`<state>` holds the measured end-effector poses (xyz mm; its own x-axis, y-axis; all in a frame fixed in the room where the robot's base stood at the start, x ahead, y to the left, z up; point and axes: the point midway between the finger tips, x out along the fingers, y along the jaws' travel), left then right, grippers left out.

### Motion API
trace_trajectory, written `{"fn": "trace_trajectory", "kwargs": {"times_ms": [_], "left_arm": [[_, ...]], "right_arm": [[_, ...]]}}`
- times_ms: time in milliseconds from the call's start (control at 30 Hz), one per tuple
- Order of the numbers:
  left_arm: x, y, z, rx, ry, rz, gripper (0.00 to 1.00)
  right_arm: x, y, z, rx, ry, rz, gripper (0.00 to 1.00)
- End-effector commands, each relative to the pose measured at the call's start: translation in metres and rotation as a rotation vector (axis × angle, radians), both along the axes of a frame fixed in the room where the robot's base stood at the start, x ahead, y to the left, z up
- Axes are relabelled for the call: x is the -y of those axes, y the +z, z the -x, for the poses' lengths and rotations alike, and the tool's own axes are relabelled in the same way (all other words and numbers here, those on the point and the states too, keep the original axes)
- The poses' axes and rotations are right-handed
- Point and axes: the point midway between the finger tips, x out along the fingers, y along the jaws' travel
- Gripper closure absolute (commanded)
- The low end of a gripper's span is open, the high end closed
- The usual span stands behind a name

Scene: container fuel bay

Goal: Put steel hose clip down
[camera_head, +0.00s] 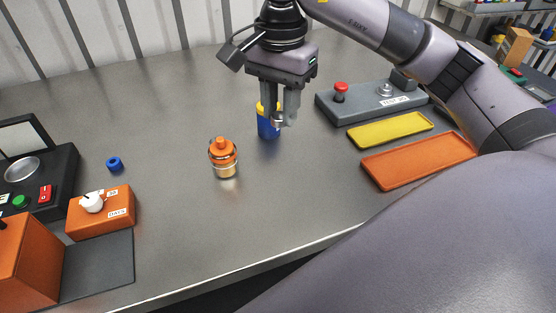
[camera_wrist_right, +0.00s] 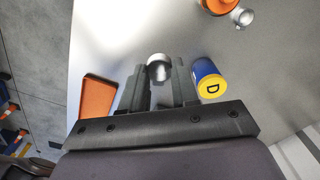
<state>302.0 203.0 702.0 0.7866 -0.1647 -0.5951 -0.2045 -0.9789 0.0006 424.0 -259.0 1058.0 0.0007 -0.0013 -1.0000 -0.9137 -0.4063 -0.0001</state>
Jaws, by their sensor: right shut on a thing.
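My right gripper (camera_head: 280,116) points down over the middle of the grey table (camera_head: 310,190). It is shut on the steel hose clip (camera_head: 278,119), a small shiny ring. In the right wrist view the clip (camera_wrist_right: 158,69) shows pale and round between the tips of my right gripper (camera_wrist_right: 161,80). I cannot tell whether the clip touches the tabletop. A blue can with a yellow lid (camera_head: 267,124) stands right beside the fingers, partly hidden by them; the lid, marked D, also shows in the wrist view (camera_wrist_right: 211,87). My left gripper is not in view.
An orange-topped jar (camera_head: 224,158) stands left of the can. A yellow tray (camera_head: 391,130), an orange tray (camera_head: 419,161) and a grey button panel (camera_head: 365,101) lie to the right. The front middle is clear.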

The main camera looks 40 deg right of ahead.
Motion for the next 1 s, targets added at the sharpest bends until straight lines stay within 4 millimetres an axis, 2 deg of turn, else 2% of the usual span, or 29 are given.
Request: {"fn": "trace_trajectory", "kwargs": {"times_ms": [33,300,567,833,1000], "left_arm": [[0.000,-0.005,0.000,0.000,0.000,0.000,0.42],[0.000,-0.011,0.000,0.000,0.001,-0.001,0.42],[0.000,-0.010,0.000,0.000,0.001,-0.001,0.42],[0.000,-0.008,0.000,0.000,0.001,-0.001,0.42],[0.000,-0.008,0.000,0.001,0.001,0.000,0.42]], "right_arm": [[0.000,-0.014,0.001,-0.005,0.001,-0.002,0.99],[0.000,-0.062,0.001,-0.004,0.000,0.000,0.99],[0.000,-0.083,0.000,0.000,0.000,0.000,0.99],[0.000,-0.119,0.001,-0.003,-0.001,0.001,0.99],[0.000,-0.122,0.000,0.001,0.000,0.000,0.99]]}}
